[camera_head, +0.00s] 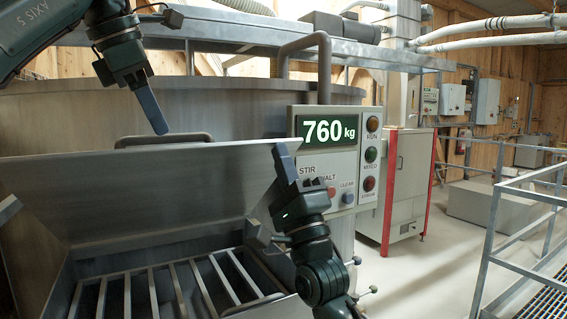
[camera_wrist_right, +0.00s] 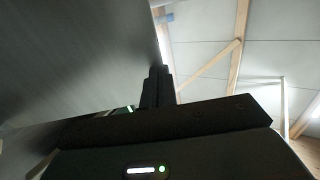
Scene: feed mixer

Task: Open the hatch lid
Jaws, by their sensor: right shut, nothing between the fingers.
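The hatch lid (camera_head: 150,185) is a grey metal panel standing raised and tilted above a hatch opening with a bar grate (camera_head: 170,285). A bar handle (camera_head: 165,139) shows at its upper edge. My right gripper (camera_head: 284,163) is shut and empty, its fingertips at the lid's right edge; I cannot tell whether they touch it. In the right wrist view the shut fingers (camera_wrist_right: 157,85) point up beside the lid's underside (camera_wrist_right: 75,55). My left gripper (camera_head: 153,112) hangs just above the lid's upper edge near the handle. Its fingers overlap from this side, so their opening is unclear.
A control panel (camera_head: 340,165) with a 760 kg display and buttons stands right behind my right gripper. A bent pipe rail (camera_head: 323,65) rises above it.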

